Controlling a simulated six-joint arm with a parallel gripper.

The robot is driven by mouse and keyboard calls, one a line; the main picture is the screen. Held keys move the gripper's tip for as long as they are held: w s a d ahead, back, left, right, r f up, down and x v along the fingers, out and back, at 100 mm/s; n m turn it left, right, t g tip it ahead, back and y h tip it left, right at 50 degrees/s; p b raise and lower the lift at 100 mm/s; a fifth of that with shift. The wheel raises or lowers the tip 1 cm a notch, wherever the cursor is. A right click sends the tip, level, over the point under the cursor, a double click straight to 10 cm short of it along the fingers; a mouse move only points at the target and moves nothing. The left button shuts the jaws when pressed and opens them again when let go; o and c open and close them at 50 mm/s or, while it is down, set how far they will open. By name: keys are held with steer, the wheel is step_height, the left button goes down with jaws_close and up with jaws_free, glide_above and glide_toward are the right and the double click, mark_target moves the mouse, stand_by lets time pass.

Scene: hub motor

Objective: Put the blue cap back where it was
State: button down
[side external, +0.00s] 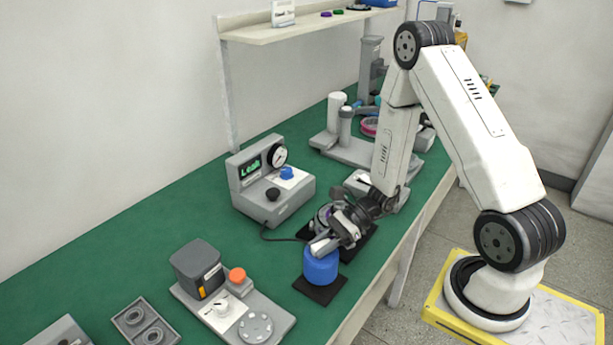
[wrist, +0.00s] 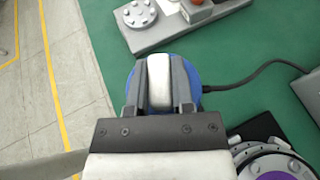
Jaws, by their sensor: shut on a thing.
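The blue cap (side external: 320,266) is upright at the front edge of the green bench, on or just above a black square mat (side external: 320,290). My gripper (side external: 322,248) is over it from above, shut on its grey top part. In the wrist view the blue cap (wrist: 206,88) shows as a blue rim around the gripper's fingers (wrist: 158,85). I cannot tell whether the cap's underside touches the mat. The hub motor (side external: 328,214), grey with a purple centre, sits just behind my gripper on another dark mat, partly hidden; its purple part shows in the wrist view (wrist: 272,166).
A grey tester with dial and screen (side external: 270,180) stands behind, with a black cable running towards the motor. A grey station with an orange knob (side external: 237,275) is at left. A grey press stand (side external: 345,135) is farther back. Green bench is clear between tester and station.

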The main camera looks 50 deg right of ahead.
steer(key=shift+f, duration=1.6)
steer(key=shift+f, duration=0.15)
steer(key=shift+c, duration=2.4)
jaws_free()
steer(key=shift+d+r, duration=0.1)
steer(key=shift+r, duration=0.1)
steer(key=v, duration=1.2)
steer(key=shift+s+f, duration=0.1)
